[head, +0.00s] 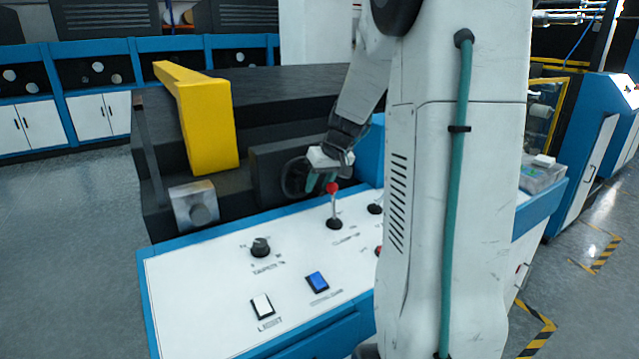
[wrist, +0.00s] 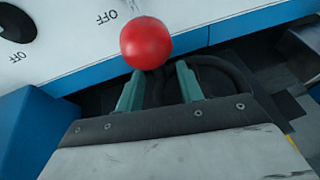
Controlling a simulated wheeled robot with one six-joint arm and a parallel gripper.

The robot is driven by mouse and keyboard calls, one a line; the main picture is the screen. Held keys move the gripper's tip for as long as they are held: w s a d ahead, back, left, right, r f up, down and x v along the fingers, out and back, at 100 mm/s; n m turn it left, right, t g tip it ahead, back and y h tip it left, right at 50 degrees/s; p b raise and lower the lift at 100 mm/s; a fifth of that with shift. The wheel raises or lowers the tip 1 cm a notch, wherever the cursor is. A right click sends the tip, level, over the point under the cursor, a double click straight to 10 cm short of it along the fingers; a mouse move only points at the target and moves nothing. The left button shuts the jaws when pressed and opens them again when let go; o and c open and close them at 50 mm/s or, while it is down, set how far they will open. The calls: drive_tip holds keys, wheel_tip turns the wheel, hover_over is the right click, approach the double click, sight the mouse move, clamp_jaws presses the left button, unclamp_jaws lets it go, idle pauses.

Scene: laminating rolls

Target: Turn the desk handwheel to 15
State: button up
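The desk handwheel (head: 294,177) is a dark wheel at the back of the white desk, against the black machine housing. My gripper (head: 322,182) is just right of it and partly overlaps it in the head view. In the wrist view my gripper (wrist: 160,78) has its two teal fingers apart, with dark parts in the gap. A dark curved rim (wrist: 232,72), seemingly the handwheel, shows beside and behind the right finger. Whether the fingers touch it is unclear. No number or scale on the wheel can be read.
A red-knobbed lever (head: 333,188) stands close in front of my gripper; its ball (wrist: 146,42) is near the fingertips in the wrist view. A rotary knob (head: 260,247), blue switch (head: 318,282) and white switch (head: 262,306) sit nearer. A yellow guard (head: 205,125) rises left.

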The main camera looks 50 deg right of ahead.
clamp_jaws()
drive_tip(key=shift+f, duration=0.15)
drive_tip(key=y, duration=0.1)
drive_tip(key=f+y, duration=0.1)
drive_tip(key=m+t+y, duration=0.1)
drive_tip(key=shift+a+f+y, duration=0.15)
drive_tip(key=shift+a+y, duration=0.1)
drive_tip(key=shift+y, duration=0.15)
drive_tip(key=shift+w+a+f+m+t+y, duration=0.1)
drive_tip(key=shift+a+f+m+t+y, duration=0.15)
drive_tip(key=shift+y, duration=0.5)
drive_tip(key=shift+w+a+f+m+t+y, duration=0.15)
drive_tip(key=shift+a+t+y, duration=0.15)
drive_tip(key=shift+y, duration=0.4)
drive_tip(key=shift+s+a+f+m+t+y, duration=0.1)
drive_tip(key=shift+a+f+t+y, duration=0.2)
drive_tip(key=shift+y, duration=0.45)
drive_tip(key=shift+r, duration=0.1)
unclamp_jaws()
